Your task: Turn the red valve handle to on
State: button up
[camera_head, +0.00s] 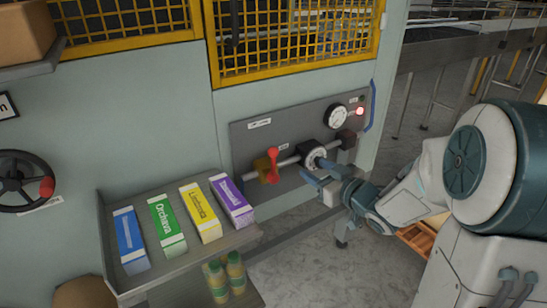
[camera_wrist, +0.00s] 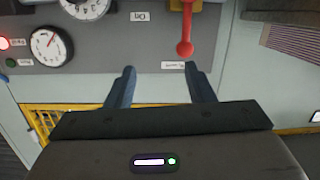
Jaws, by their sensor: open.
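The red valve handle (camera_head: 273,165) stands roughly upright in front of the pipe on the grey panel (camera_head: 245,135), next to a brass-coloured valve body (camera_head: 262,166). In the wrist view the handle (camera_wrist: 186,32) hangs down from the top edge, with its knob just beyond the right fingertip. A label reading "On" (camera_wrist: 139,17) is left of it, and a smaller label (camera_wrist: 173,65) is by the knob. My gripper (camera_head: 318,171) is open and empty, to the right of the handle and apart from it. Its two blue fingers also show in the wrist view (camera_wrist: 160,70).
A round dial (camera_head: 313,153) on the pipe is close behind my gripper. A gauge (camera_head: 337,117) and a lit red lamp (camera_head: 360,111) are at the panel's upper right. A shelf (camera_head: 240,242) with several coloured boxes juts out below left. A black handwheel (camera_head: 22,182) is far left.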

aim_at(277, 154)
jog(key=w+a+y, duration=0.1)
jog(key=w+a, duration=0.1)
jog(key=a, duration=0.2)
jog(key=w+a+y, duration=0.1)
jog(key=w+a, duration=0.2)
jog(key=w+a+n+y, duration=0.1)
jog(key=w+a, duration=0.2)
jog(key=a, duration=0.1)
jog(key=shift+w+a+f, duration=0.2)
jog(key=shift+w+a, duration=0.05)
jog(key=shift+a, duration=0.05)
grip_shut()
